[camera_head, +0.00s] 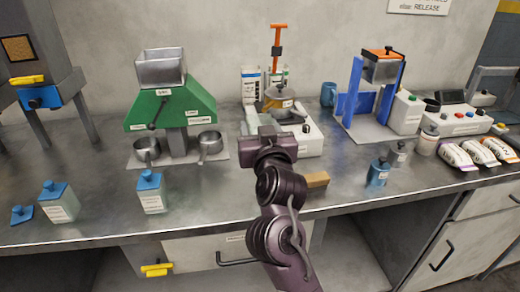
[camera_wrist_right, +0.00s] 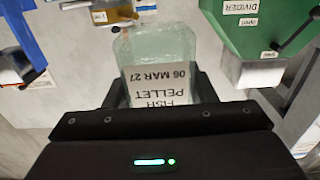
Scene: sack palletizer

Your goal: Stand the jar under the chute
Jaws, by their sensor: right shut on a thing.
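My right gripper (camera_head: 265,138) is over the middle of the bench, in front of the white scale. In the right wrist view it is shut on a clear, pale green jar (camera_wrist_right: 160,48), with a finger on each side. The jar's white label reads "FISH PELLET 06 MAR 27" upside down. In the head view my gripper and arm hide most or all of the jar. No part is clearly marked as the chute. A stand with a blue outlet (camera_head: 40,97) and yellow handle is at far left. My left gripper is not in view.
A green divider (camera_head: 172,112) with two pans stands left of my gripper. Blue-lidded bottles (camera_head: 151,195) are at the front left. A blue-framed hopper stand (camera_head: 383,68), a small blue bottle (camera_head: 378,174) and bags (camera_head: 478,151) are to the right. A tan block (camera_head: 316,181) lies beside my arm.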

